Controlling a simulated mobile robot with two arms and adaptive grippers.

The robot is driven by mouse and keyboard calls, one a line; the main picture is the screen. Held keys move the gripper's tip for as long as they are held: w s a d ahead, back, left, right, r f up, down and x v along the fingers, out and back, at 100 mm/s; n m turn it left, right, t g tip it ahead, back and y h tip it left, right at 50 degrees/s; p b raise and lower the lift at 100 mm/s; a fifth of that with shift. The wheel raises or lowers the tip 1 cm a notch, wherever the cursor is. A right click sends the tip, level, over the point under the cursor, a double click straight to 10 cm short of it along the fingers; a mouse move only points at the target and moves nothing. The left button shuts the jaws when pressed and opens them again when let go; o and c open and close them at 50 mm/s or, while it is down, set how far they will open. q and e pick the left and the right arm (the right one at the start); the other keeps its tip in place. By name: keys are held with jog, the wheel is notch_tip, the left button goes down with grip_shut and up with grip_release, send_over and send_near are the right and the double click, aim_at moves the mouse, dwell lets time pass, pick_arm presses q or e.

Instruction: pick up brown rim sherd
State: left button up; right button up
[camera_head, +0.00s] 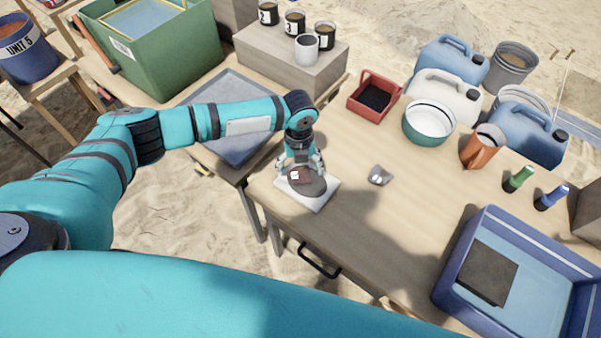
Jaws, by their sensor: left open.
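A dark brown sherd (299,174) with a small white label lies on a dark round pad on a white square base (318,204) at the table's left end. I take it for the brown rim sherd. My left gripper (301,168) points down right over the sherd, its fingers apart on either side of it. The picture is too small to tell whether the fingers touch it. My right gripper is not in view.
A small grey metal piece (379,175) lies right of the base. A red tray (374,95), a green-white bowl (429,122) and jerrycans stand behind. A blue tub (468,239) is at right. The table's middle is clear.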

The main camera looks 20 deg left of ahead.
pick_arm(q)
notch_tip(320, 180, down, 2)
jog(key=shift+f, duration=0.15)
jog(key=c, duration=1.3)
